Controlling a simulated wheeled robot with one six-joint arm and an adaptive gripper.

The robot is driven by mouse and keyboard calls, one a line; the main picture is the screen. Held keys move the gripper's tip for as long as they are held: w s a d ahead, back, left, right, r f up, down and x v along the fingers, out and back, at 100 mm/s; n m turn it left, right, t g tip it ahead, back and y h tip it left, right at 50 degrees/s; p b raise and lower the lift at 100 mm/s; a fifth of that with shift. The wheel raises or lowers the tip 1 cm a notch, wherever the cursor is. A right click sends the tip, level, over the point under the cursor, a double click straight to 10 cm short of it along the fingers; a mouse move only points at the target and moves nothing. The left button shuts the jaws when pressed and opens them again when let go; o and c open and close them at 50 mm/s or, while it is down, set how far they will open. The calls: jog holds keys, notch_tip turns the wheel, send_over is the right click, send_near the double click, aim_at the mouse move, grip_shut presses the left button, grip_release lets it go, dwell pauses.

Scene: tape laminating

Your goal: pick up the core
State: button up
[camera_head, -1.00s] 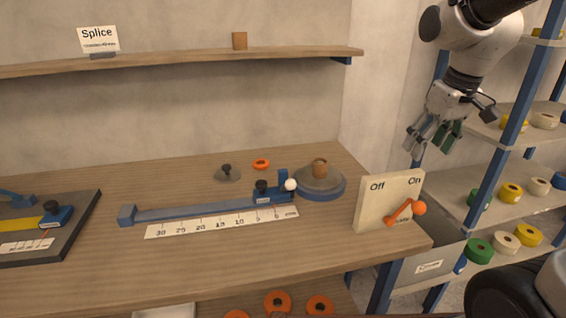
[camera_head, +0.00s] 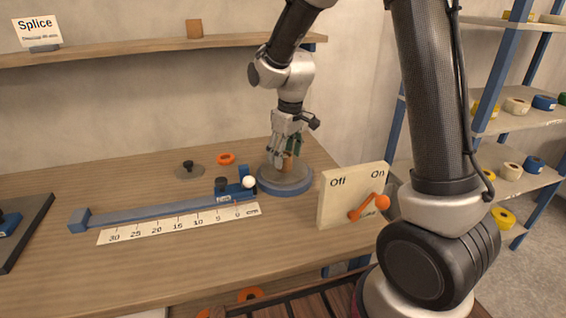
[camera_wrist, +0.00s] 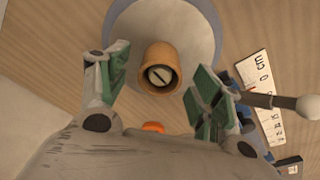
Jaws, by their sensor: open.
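A brown cardboard core (camera_head: 288,166) stands on the round grey disc with a blue base (camera_head: 290,187) near the right end of the bench. My gripper (camera_head: 285,157) is directly above it, pointing down with its fingers partly hiding it. In the wrist view the core (camera_wrist: 159,49) shows from above as an open ring, with a slotted grey post inside it. My gripper's green-padded fingers (camera_wrist: 160,80) are open to its left and right, with a gap on each side. Another brown core (camera_head: 194,28) stands on the wall shelf.
A blue ruled guide (camera_head: 160,212) with a white-ball lever (camera_head: 249,182) is left of the disc. An orange ring (camera_head: 226,158) lies behind. The Off/On switch box (camera_head: 340,196) stands to the right. The bench's back left is clear.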

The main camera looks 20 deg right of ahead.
jog(key=shift+f, duration=0.7)
jog(key=c, duration=0.9)
jog(key=shift+o, duration=0.2)
jog(key=shift+r, duration=0.15)
